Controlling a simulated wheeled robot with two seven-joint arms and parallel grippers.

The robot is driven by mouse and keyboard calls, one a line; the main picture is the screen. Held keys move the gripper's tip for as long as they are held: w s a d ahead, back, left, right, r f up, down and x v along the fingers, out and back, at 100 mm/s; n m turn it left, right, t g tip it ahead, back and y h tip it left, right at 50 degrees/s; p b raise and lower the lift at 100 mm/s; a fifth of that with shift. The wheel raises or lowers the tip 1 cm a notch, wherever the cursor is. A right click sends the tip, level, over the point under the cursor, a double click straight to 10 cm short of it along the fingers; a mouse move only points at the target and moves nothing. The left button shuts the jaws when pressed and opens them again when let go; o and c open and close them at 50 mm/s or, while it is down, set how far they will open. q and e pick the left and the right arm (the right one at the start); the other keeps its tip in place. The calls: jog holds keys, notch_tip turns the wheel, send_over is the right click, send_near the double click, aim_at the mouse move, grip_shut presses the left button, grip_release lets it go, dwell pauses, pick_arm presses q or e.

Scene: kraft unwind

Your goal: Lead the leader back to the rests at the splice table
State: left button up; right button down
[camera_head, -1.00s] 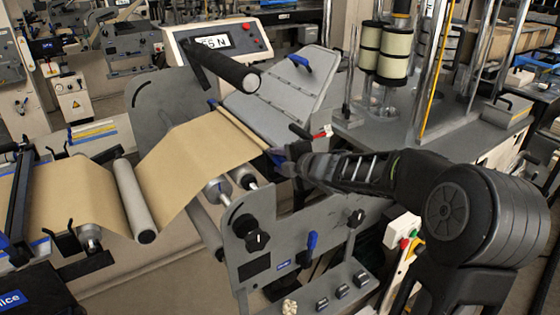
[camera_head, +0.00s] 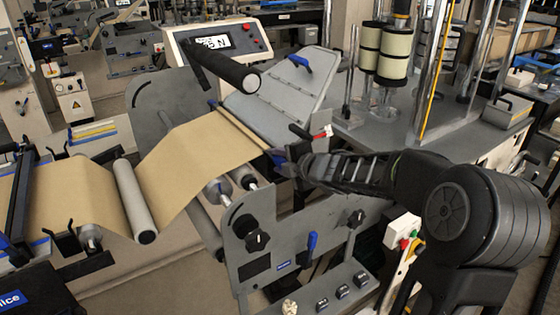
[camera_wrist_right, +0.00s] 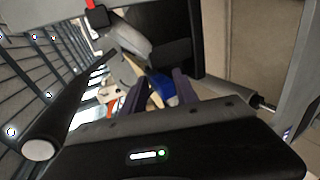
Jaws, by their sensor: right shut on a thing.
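The leader is a brown kraft paper web (camera_head: 195,160) whose leading edge is on a thin wooden bar (camera_head: 240,128) with blue ends. The web runs down from the bar, under a grey roller and off to the left. My right gripper (camera_head: 279,158) is shut on the bar's near blue end. That blue end (camera_wrist_right: 162,88) shows between the dark fingers (camera_wrist_right: 160,92) in the right wrist view. The bar lies along the lower edge of a sloped grey plate (camera_head: 280,95); whether it touches rests there cannot be told. My left gripper is out of view.
A black-covered roller (camera_head: 225,68) juts out above the bar's far end. A grey side plate with knobs (camera_head: 262,238) stands below my right gripper. A free grey roller (camera_head: 133,200) crosses the web. Posts and white rolls (camera_head: 394,55) stand at the back right.

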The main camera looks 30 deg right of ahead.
jog(key=shift+s+f, duration=0.1)
jog(key=shift+f, duration=0.2)
notch_tip(320, 180, up, 6)
jog(key=p, duration=0.6)
jog(key=shift+r, duration=0.15)
jog(key=shift+a, duration=0.1)
jog(key=shift+b, duration=1)
jog(key=shift+r+t+b, duration=0.1)
jog(key=shift+t+b, duration=0.6)
jog(key=shift+b, duration=1.3)
jog(key=shift+r, duration=0.15)
